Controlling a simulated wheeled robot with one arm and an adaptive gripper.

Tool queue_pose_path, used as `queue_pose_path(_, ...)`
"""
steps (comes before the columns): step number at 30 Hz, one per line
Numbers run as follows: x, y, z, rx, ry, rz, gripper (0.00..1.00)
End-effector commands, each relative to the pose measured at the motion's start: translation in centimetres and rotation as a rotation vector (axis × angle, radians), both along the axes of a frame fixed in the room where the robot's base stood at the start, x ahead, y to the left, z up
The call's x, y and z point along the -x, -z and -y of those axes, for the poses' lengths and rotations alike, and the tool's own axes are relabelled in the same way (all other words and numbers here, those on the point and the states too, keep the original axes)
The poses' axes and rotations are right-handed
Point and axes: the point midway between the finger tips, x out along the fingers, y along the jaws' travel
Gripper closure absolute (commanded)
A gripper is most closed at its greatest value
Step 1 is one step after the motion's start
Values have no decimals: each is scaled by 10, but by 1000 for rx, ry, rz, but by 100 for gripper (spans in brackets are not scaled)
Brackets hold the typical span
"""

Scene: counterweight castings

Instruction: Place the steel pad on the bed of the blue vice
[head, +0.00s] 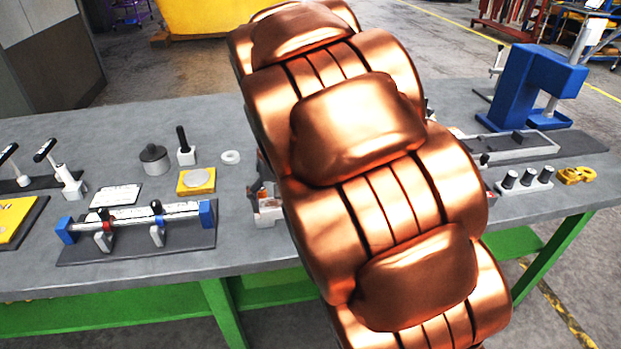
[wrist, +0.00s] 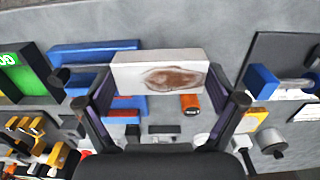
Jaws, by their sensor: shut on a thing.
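My gripper (wrist: 160,76) is shut on the steel pad (wrist: 130,74), a pale rectangular block with a brown, rust-like patch on its face. The pad spans between the two fingers. Blue parts that look like the blue vice (wrist: 90,50) show behind and beside the pad in the wrist view, with more blue below it. The pad and gripper hide much of the vice, including most of its bed. I cannot tell how high the pad is above it. In the head view my copper-coloured arm hides the gripper, pad and vice.
A rail fixture with blue ends (head: 137,220) lies on the bench left of my arm. Near it are a yellow block with a disc (head: 196,180) and a dark cylinder (head: 154,158). A tall blue press (head: 530,85) stands right. An orange item (wrist: 190,104) is below the pad.

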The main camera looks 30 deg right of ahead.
Motion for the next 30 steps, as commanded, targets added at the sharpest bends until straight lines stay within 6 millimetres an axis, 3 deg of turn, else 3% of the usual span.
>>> queue_pose_path(18,-45,8,101,-2,7,-4,74)
queue_pose_path(24,-57,11,125,0,4,-1,74)
queue_pose_path(30,-62,13,134,1,2,-1,74)
